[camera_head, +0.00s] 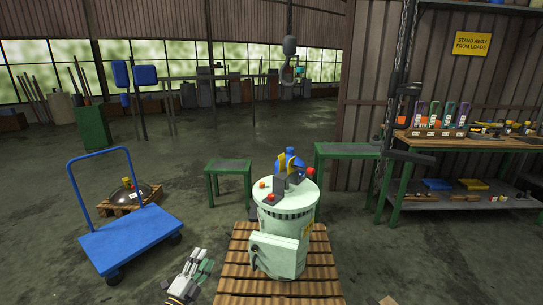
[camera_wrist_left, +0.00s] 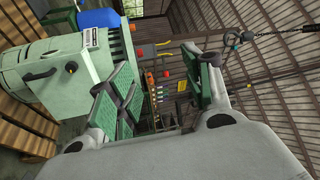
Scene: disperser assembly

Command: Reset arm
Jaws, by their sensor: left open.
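The pale green disperser machine (camera_head: 283,235) stands upright on a wooden pallet. A blue motor-like part (camera_head: 289,163) and small red and orange parts are on its top. My left gripper (camera_head: 200,268) is low in the head view, left of the pallet and apart from the machine. In the left wrist view its two green-padded fingers (camera_wrist_left: 165,92) are spread with nothing held between them. The machine's body (camera_wrist_left: 65,72) shows there at the left, beyond the fingers and turned sideways. My right gripper does not show.
The wooden pallet (camera_head: 238,274) lies under the machine. A blue cart (camera_head: 132,237) stands at the left, with a small pallet (camera_head: 122,203) behind it. Green tables (camera_head: 229,167) stand behind the machine. A workbench (camera_head: 470,140) is at the right.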

